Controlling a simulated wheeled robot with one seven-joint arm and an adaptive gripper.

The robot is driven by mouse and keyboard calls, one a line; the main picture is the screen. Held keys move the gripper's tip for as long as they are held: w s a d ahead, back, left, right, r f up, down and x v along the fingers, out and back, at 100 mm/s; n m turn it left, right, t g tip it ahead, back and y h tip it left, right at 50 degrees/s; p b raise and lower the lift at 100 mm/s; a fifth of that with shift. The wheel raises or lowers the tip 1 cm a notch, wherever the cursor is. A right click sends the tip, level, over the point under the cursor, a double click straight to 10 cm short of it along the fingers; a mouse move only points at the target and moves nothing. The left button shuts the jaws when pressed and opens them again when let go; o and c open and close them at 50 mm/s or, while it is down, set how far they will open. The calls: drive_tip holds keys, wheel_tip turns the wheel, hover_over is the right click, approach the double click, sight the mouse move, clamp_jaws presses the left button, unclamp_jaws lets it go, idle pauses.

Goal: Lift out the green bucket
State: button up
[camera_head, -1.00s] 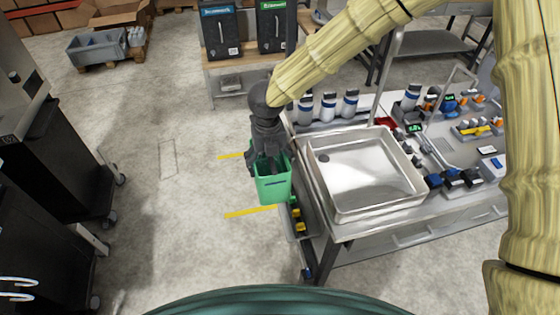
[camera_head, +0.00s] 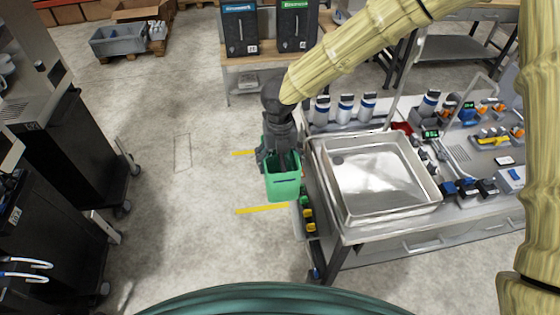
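The green bucket (camera_head: 284,188) hangs upright from my gripper (camera_head: 276,160), just left of the steel sink bench. My gripper points down at the bucket's rim, with dark finger parts at its left side and over its opening. It appears shut on the bucket, though the exact contact is partly hidden. The bucket appears clear of the floor.
The bench with a steel basin (camera_head: 375,175) stands close on the right, with a side rack of yellow-capped bottles (camera_head: 309,222) beside the bucket. Two dispensers (camera_head: 240,30) (camera_head: 297,27) stand behind. Dark cabinets (camera_head: 70,150) line the left. Floor between is free.

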drive_tip(key=shift+r+p, duration=0.35)
drive_tip(key=shift+r, duration=2.1)
